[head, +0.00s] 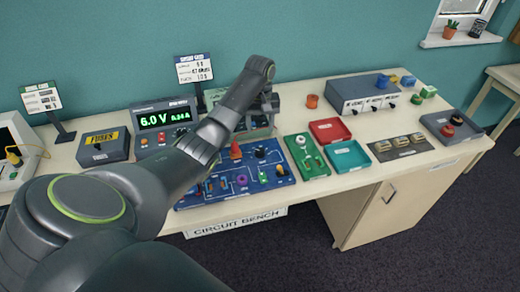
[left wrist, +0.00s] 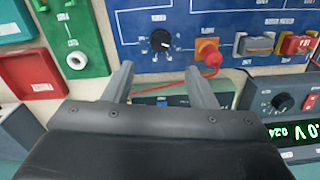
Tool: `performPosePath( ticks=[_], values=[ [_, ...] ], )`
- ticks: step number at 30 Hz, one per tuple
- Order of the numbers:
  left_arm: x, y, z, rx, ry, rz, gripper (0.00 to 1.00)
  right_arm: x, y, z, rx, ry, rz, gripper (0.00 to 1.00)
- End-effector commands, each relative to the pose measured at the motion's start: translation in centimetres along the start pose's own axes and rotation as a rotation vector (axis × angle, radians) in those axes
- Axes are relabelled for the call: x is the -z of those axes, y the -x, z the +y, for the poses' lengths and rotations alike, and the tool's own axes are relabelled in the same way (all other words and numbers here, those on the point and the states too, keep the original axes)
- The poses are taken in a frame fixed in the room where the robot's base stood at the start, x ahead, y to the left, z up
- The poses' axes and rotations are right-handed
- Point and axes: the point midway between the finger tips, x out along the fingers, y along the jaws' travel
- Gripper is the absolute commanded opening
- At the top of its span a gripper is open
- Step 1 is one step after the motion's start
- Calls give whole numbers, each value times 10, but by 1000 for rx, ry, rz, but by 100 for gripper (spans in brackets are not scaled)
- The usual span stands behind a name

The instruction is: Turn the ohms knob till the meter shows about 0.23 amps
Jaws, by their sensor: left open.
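A blue circuit board (head: 225,190) lies on the bench; it also fills the top of the left wrist view (left wrist: 215,15). A black knob with a white pointer and dial marks (left wrist: 160,40) sits on it, and shows in the head view (head: 260,152) too. The meter (head: 165,122) shows 6.0 V and a smaller green reading that looks like 0.24; its display is partly visible in the left wrist view (left wrist: 290,132). My left gripper (left wrist: 159,68) is open and empty, its fingertips just short of the knob in that view. The right gripper is out of sight.
A red-and-orange plug with a red lead (left wrist: 208,50) is close to the right fingertip. A green board (head: 306,157), red tray (head: 329,131) and teal tray (head: 346,156) lie to the right. A fuses box (head: 104,146) and sign cards stand at the left and back.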

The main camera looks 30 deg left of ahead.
Motion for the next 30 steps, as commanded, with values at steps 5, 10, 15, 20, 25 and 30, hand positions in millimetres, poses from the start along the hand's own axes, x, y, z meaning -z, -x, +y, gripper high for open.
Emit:
performPosePath(
  ticks=[5, 10, 15, 20, 25, 30],
  values=[
    [-1, -38, 0, 2, 0, -5, 52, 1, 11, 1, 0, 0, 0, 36],
    [-2, -73, 0, 3, 0, -4, 52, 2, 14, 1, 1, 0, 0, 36],
    [0, -93, 0, 1, 1, -2, 52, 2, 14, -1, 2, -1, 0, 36],
    [0, -101, 0, 1, -1, 0, 52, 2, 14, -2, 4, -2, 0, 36],
    [0, -103, 0, 0, -1, 1, 52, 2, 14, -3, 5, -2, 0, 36],
    [0, -102, 0, 0, -1, 1, 45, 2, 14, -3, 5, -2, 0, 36]
  ],
)
